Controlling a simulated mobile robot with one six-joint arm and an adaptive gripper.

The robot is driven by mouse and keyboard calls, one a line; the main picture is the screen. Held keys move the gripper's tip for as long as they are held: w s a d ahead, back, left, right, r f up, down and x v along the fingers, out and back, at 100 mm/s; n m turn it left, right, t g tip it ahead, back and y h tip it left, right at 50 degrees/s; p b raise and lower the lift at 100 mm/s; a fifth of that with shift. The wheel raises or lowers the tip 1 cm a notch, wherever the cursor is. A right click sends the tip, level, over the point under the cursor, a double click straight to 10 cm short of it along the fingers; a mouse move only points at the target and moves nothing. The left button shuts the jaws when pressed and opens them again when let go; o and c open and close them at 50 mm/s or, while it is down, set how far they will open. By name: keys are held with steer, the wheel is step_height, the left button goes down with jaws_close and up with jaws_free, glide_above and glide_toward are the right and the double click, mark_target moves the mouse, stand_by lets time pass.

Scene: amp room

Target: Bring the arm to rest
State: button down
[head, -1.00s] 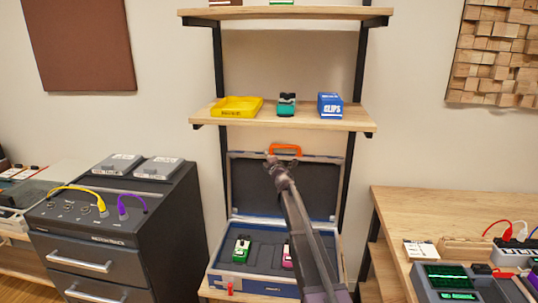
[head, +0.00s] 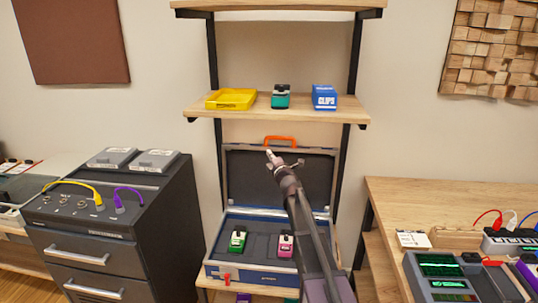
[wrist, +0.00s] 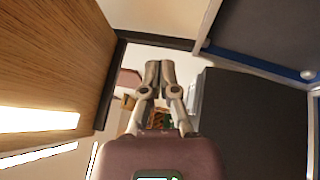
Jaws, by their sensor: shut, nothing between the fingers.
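My gripper (head: 270,157) is at the end of my raised arm, in front of the open case's lid in the head view. In the wrist view my gripper (wrist: 160,68) shows its two fingers together with nothing between them. It appears apart from the case, though the exact gap is hard to judge. My arm crosses in front of the right part of the case and hides some of it.
The open blue case (head: 250,278) holds a green pedal (head: 238,240) and a pink pedal (head: 286,244). The shelf (head: 300,115) above bears a yellow tray (head: 231,99), a teal pedal (head: 281,97) and a blue box (head: 324,97). A dark cabinet (head: 100,230) stands left, a wooden table (head: 440,205) right.

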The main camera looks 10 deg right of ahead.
steer(key=s+d+f+m+g+h, duration=0.3)
steer(key=s+f+m+g+h, duration=0.15)
steer(key=s+f+m, duration=0.3)
steer(key=s+d+f+m+g+h, duration=0.2)
steer(key=s+f+m+g+h, duration=0.3)
steer(key=s+m, duration=0.35)
steer(key=s+a+f+m+g+y, duration=0.2)
steer(key=s+f+g, duration=0.15)
steer(key=s, duration=0.35)
steer(key=s+a+f+m+g+y, duration=0.1)
steer(key=s+a+f+m+g, duration=0.1)
steer(key=s+f, duration=0.35)
steer(key=s+a+m+g+y+p, duration=0.1)
steer(key=s+a+g, duration=0.1)
steer(key=s, duration=0.5)
steer(key=s+a+m+g+y, duration=0.1)
steer(key=s+a+g, duration=0.15)
steer(key=s, duration=0.45)
step_height(320, 180, up, 14)
steer(key=p, duration=1.3)
steer(key=shift+f, duration=0.25)
